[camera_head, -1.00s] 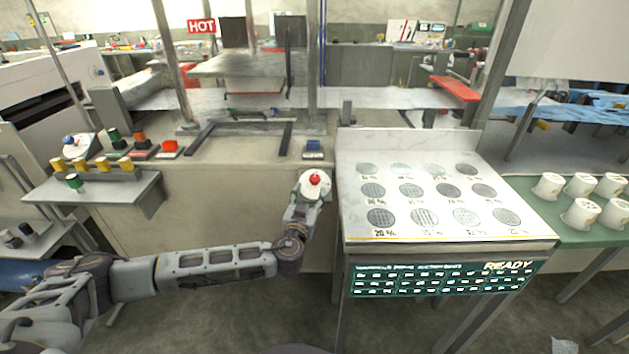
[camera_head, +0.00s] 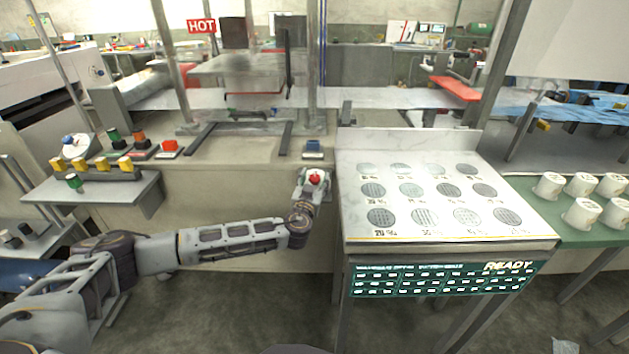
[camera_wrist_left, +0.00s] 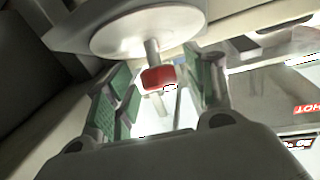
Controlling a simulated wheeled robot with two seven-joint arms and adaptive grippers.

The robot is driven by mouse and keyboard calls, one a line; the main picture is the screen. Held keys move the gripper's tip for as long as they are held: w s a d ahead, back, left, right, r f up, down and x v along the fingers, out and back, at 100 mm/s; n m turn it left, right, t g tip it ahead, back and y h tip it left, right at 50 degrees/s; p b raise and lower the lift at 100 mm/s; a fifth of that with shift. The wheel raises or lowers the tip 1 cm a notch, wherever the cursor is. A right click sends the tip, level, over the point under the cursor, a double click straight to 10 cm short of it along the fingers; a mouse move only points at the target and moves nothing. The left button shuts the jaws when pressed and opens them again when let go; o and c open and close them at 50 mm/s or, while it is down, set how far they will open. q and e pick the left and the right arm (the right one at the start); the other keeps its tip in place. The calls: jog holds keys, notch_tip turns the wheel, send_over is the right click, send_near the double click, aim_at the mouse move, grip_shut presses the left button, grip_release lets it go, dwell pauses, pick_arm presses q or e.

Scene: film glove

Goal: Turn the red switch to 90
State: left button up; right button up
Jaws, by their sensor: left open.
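The red switch (camera_head: 314,179) is a small red knob on a pale round dial on the front of the bench, left of the perforated table. In the left wrist view the red knob (camera_wrist_left: 158,77) sits on a short metal stem from the round white dial plate (camera_wrist_left: 148,30). My left gripper (camera_head: 314,186) is at the dial. In the left wrist view its green-padded fingers (camera_wrist_left: 160,90) stand open on either side of the knob, with visible gaps. The dial's markings cannot be read. My right gripper is not in view.
A white table with round perforated plates (camera_head: 400,222) stands close on the right, with a green READY panel (camera_head: 440,279) on its front. A blue button box (camera_head: 313,149) is on the bench above the dial. Several white cups (camera_head: 582,214) stand far right.

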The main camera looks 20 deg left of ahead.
pick_arm(q)
jog(key=shift+w, duration=0.25)
jog(key=c, duration=1)
